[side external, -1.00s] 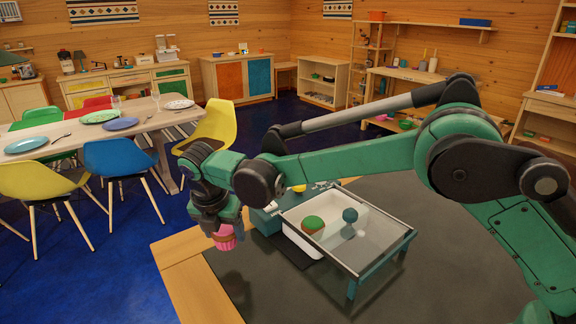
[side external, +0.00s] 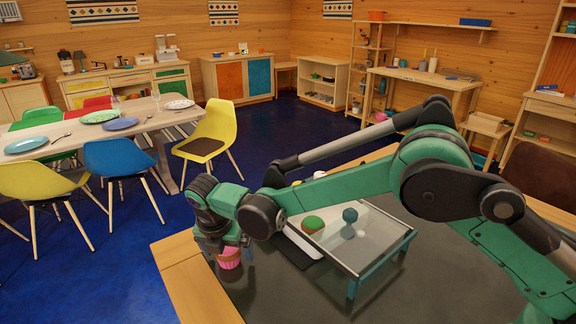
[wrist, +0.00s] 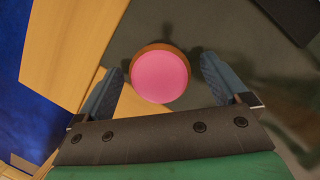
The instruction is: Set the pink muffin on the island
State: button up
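The pink muffin (side external: 229,259) is under my gripper (side external: 226,250) in the side external view, low at the left end of the island (side external: 400,285), and seems to rest on its dark top. In the wrist view the muffin (wrist: 160,77) shows as a round pink top with a brown rim. My gripper (wrist: 160,80) has one finger on each side of it, with a visible gap on both sides, so it looks open around the muffin. The gripper partly hides the muffin's upper part in the side external view.
A glass-topped teal-framed case (side external: 375,245) with a green-topped item and a teal ball stands on the island, right of the muffin. The island's wooden border (side external: 195,288) is close on the left. The dark top in front is clear.

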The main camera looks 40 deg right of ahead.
jog(key=v, duration=1.2)
jog(key=s+d+r+m+t+y, duration=0.1)
jog(key=s+d+r+m, duration=0.2)
jog(key=d+m, duration=0.35)
jog(key=s+d+r+m+t+y, duration=0.1)
jog(key=s+d+r+m, duration=0.15)
jog(key=d+m, duration=0.35)
jog(key=s+d+f+m+t, duration=0.3)
jog(key=s+d+m, duration=0.3)
jog(key=m, duration=0.8)
jog(key=s+f, duration=0.1)
jog(key=s, duration=0.2)
jog(key=shift+s, duration=0.15)
jog(key=shift+f+m, duration=0.15)
jog(key=shift+m, duration=0.1)
